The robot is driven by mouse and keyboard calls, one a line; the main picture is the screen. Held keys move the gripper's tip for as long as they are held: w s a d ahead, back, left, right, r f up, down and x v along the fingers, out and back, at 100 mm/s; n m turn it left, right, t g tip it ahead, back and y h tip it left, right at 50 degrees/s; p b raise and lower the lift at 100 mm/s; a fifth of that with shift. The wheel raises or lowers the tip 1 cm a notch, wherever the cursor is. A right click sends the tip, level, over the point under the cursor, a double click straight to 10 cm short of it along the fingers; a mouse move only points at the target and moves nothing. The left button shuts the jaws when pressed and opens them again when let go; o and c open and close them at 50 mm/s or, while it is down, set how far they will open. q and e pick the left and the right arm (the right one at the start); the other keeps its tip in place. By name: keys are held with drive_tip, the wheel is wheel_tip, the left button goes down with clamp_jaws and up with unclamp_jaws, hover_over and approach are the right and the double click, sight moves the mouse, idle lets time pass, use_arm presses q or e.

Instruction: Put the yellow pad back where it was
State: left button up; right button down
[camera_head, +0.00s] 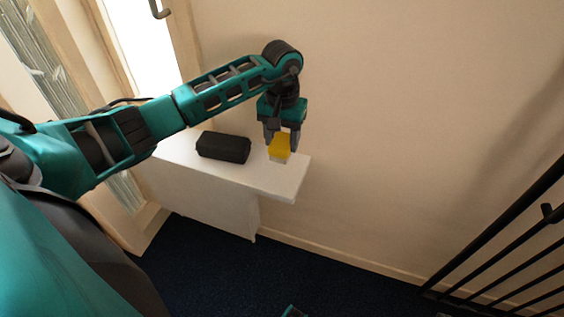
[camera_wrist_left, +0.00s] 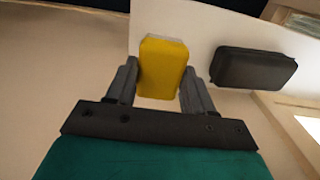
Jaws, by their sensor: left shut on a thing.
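The yellow pad (camera_head: 280,146) is at the right end of the white shelf (camera_head: 285,184) in the head view. My left gripper (camera_head: 281,141) is shut on it from above. In the left wrist view the yellow pad (camera_wrist_left: 162,68) sits between the two dark fingers of my left gripper (camera_wrist_left: 161,88). A pale strip shows along one end of the pad. Whether the pad touches the shelf or hangs just above it, I cannot tell.
A black case (camera_head: 223,146) lies on the shelf to the left of the pad; it also shows in the left wrist view (camera_wrist_left: 254,68). A wall stands close behind the shelf. A black railing (camera_head: 510,240) is at the lower right, and dark blue carpet (camera_head: 300,275) lies below.

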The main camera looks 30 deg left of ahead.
sight(282, 141)
use_arm(q)
drive_tip(key=shift+f, duration=1.5)
wheel_tip(282, 141, down, 4)
drive_tip(key=shift+f+b, duration=0.1)
drive_tip(key=shift+b, duration=0.65)
drive_tip(key=o, duration=0.9)
drive_tip(key=shift+o, duration=0.2)
use_arm(e)
drive_tip(key=shift+w+a, duration=0.3)
drive_tip(key=shift+a, duration=0.1)
drive_tip(key=shift+f, duration=0.1)
